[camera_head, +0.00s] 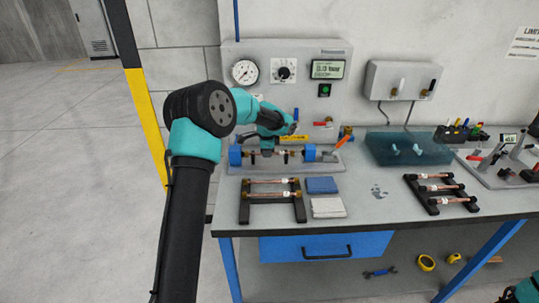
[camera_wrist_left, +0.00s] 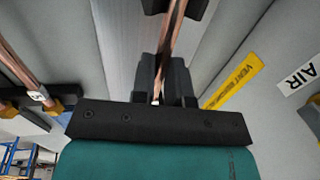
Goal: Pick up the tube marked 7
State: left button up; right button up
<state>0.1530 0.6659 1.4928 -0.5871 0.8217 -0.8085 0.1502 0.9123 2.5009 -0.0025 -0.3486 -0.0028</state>
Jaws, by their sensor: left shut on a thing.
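My left gripper (camera_head: 267,150) reaches down at the test fixture at the back of the bench. In the left wrist view my left gripper (camera_wrist_left: 164,88) is shut on a copper tube (camera_wrist_left: 173,35) that runs up between its dark fingers. In the head view the arm partly hides this tube, between two blue clamps (camera_head: 236,155) (camera_head: 310,153). Two copper tubes lie on the left black rack (camera_head: 244,210), and several on the right black rack (camera_head: 414,189). Their white labels are too small to read, so I cannot tell which is 7. My right gripper is out of view.
A grey panel with a gauge (camera_head: 244,72) and a display (camera_head: 327,69) stands behind the fixture. A blue cloth (camera_head: 321,185) and a white cloth (camera_head: 328,207) lie beside the left rack. A translucent blue tray (camera_head: 408,148) stands right of the fixture. The bench middle is mostly clear.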

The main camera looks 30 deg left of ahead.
pick_arm(q)
grip_shut()
jog(key=shift+r, duration=1.65)
jog(key=shift+s+d+r, duration=0.1)
jog(key=shift+s+r, duration=0.05)
jog(key=shift+r, duration=0.05)
jog(key=s+d+r, duration=0.1)
jog(key=s+d, duration=0.7)
jog(key=s, duration=0.5)
jog(key=shift+d+r, duration=0.15)
jog(key=shift+d, duration=0.05)
jog(key=shift+s, duration=0.1)
jog(key=shift+d, duration=0.1)
